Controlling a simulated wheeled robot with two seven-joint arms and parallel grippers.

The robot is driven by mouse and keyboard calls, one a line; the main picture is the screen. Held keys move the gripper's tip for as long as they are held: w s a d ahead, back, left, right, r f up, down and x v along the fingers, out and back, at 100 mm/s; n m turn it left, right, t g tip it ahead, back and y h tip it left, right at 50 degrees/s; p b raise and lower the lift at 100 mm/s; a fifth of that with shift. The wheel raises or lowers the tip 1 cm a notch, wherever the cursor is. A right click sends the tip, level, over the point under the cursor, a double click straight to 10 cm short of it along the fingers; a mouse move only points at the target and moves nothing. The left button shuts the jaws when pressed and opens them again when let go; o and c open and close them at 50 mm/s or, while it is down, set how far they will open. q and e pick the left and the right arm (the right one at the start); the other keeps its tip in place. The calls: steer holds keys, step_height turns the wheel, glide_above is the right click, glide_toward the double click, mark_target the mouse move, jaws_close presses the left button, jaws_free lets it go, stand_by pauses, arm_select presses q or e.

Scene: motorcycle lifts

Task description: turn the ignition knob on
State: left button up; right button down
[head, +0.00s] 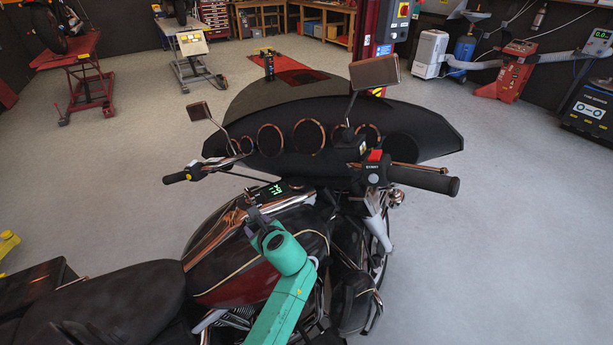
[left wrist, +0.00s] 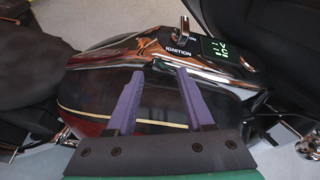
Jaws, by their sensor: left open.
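The ignition knob (left wrist: 184,28) is a small metal lever on the dark panel atop the motorcycle's tank, in the left wrist view. "IGNITION" is printed below it and "ON" to its right. My left gripper (left wrist: 160,72) has two purple fingers spread apart with nothing between them. The knob lies beyond the fingertips, nearer the right finger, and is not touched. In the head view my left gripper (head: 257,214) is over the tank, beside the console; I cannot make out the knob clearly there. My right gripper is not in view.
A green-lit display (left wrist: 219,49) sits right of the knob; it also shows in the head view (head: 272,191). The handlebar's right grip (head: 425,180), windshield fairing (head: 330,125) and seat (head: 105,300) surround the tank. Open floor lies around the motorcycle; lifts stand farther back.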

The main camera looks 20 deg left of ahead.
mark_target(249, 193)
arm_select(q)
steer(key=w+d+r+m+y, duration=0.1)
steer(key=w+d+r+m, duration=0.1)
steer(key=w+r+m, duration=0.2)
steer(key=shift+t, duration=0.5)
steer(key=b+x, duration=0.8)
steer(key=x, duration=0.1)
steer(key=s+b+x, duration=0.1)
steer(key=b+x, duration=0.3)
steer(key=x, duration=0.1)
steer(key=shift+a+f, duration=0.3)
steer(key=shift+a, duration=0.05)
steer(key=shift+w+a+r+b, duration=0.1)
steer(key=shift+w+a+b, duration=0.05)
steer(key=shift+a+b, duration=0.15)
steer(key=shift+r, duration=0.15)
jaws_close()
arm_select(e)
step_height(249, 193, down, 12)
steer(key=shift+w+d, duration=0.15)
